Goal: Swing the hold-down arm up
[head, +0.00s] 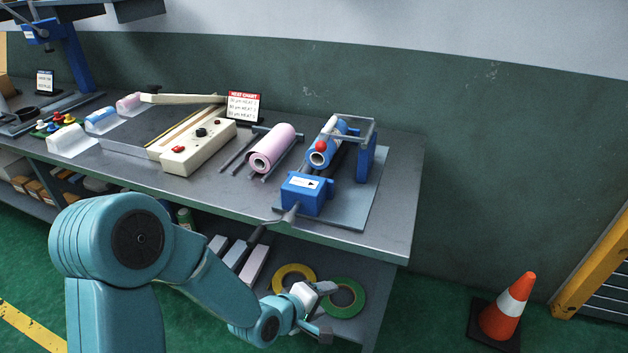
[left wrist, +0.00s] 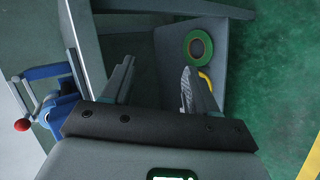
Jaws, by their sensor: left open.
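The blue film stand (head: 308,194) is at the right end of the workbench, with a blue roll (head: 326,150) in it. A grey metal frame (head: 350,130) spans the stand's top, and a red ball knob (head: 320,146) shows in front of the roll; I take these for the hold-down arm, which looks lowered. The knob also shows at the left of the left wrist view (left wrist: 22,125). My left gripper (head: 323,311) is open and empty, below the bench top near the lower shelf, apart from the stand. My right gripper is out of view.
The workbench (head: 395,236) has a front edge above my gripper. A crank handle (head: 275,228) sticks out past it. A pink roll (head: 271,148) and cream sealer (head: 198,147) stand left. A green tape ring (head: 358,306) lies on the lower shelf. An orange cone (head: 511,308) stands right.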

